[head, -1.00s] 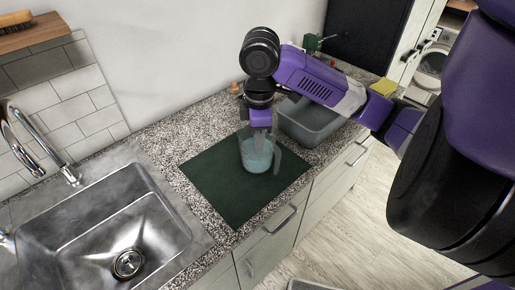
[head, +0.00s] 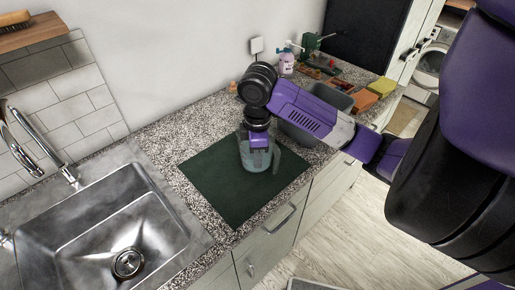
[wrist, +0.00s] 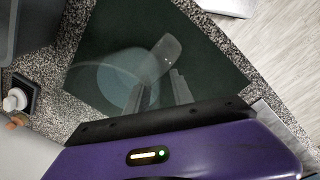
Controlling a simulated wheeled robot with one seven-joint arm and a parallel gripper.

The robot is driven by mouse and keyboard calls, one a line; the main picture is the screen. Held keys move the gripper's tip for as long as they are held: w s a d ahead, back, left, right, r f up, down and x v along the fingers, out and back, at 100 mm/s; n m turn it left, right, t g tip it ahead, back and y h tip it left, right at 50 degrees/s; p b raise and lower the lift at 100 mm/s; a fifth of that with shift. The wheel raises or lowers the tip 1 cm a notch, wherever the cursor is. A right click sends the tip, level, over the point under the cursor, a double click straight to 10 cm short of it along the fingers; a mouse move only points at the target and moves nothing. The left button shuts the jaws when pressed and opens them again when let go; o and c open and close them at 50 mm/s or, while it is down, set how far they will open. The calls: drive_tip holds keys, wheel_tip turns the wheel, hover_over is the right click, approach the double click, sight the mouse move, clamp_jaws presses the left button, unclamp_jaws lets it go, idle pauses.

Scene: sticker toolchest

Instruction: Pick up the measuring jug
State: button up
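The measuring jug (head: 252,161) is clear with a bluish tint and stands upright on the dark green mat (head: 215,190) on the counter. Its handle faces right in the head view. My gripper (head: 260,148) points down into the top of the jug. In the wrist view the jug (wrist: 105,85) shows as a faint round outline, with its handle (wrist: 165,52) beyond my fingers. The fingers of my gripper (wrist: 158,92) are apart, one over the jug's opening and the other nearer the handle side. I cannot tell whether either touches the wall.
A steel sink (head: 105,225) is at the left. A grey tub (head: 300,131) stands just behind and right of the mat, partly hidden by my arm. A soap bottle (head: 286,62), an orange block (head: 363,99) and a yellow sponge (head: 382,86) are farther back.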

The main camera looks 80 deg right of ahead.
clamp_jaws()
idle(1.3)
